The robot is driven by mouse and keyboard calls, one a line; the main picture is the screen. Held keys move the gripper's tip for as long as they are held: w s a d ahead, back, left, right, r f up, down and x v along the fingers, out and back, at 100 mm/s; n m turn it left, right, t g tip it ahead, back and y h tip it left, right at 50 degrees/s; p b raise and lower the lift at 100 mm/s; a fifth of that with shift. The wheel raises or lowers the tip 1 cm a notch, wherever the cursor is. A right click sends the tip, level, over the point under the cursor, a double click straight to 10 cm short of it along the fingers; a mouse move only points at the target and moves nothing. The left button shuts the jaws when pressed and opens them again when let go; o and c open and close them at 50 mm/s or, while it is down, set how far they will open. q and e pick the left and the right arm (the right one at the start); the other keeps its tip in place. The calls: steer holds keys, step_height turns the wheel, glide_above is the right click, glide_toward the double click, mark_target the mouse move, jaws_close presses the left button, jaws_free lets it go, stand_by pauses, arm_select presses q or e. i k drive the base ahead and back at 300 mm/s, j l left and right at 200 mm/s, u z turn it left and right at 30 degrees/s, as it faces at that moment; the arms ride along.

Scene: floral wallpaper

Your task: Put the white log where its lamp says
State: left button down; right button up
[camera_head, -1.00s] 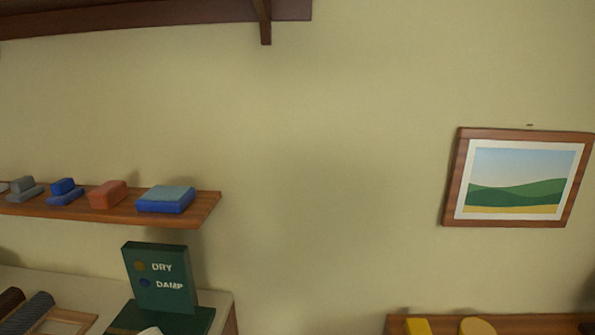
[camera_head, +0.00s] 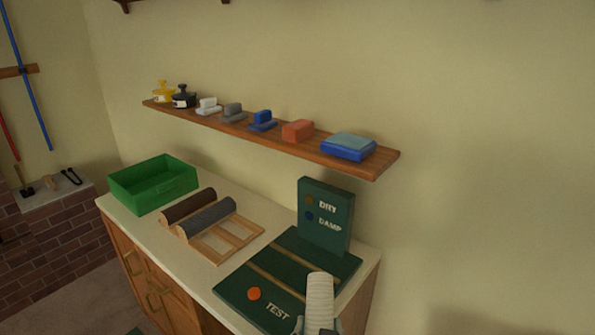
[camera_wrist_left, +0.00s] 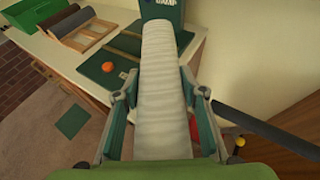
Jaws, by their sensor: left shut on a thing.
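The white log (camera_head: 319,290) stands in my left gripper (camera_head: 318,327), which is shut around its lower part. In the left wrist view the log (camera_wrist_left: 160,90) runs up between the two fingers (camera_wrist_left: 160,100). Its far end overlaps the dark green test board (camera_head: 232,287); I cannot tell whether it touches. The board has an orange button (camera_head: 254,294) and an upright panel (camera_head: 327,235). The panel has a brownish DRY lamp (camera_head: 309,200) and a blue DAMP lamp (camera_head: 309,216); neither clearly glows. My right gripper is not in view.
A wooden rack (camera_head: 222,243) holds a brown log (camera_head: 188,206) and a dark grey log (camera_head: 209,217). A green crate (camera_head: 153,186) stands at the counter's (camera_head: 140,222) far left, looking empty. A shelf (camera_head: 365,166) with several small items hangs above.

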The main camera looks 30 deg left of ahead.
mark_target(195, 226)
steer(key=j+z, duration=0.15)
steer(key=z, duration=0.15)
steer(key=j+z, duration=0.15)
steer(key=z, duration=0.15)
steer(key=k+j+z, duration=0.15)
steer(key=j, duration=0.25)
steer(key=k+j+z, duration=0.1)
steer(key=j, duration=0.35)
steer(key=k+j+z, duration=0.15)
steer(key=j, duration=0.25)
steer(key=k+j+z, duration=0.1)
steer(key=j, duration=0.25)
steer(key=k+j+z, duration=0.15)
steer(key=k+j, duration=0.35)
steer(key=j, duration=0.2)
steer(key=k+j, duration=0.25)
steer(key=j, duration=0.15)
steer(key=k+j, duration=0.2)
steer(key=j, duration=0.2)
steer(key=k+j, duration=0.25)
steer(key=j, duration=0.2)
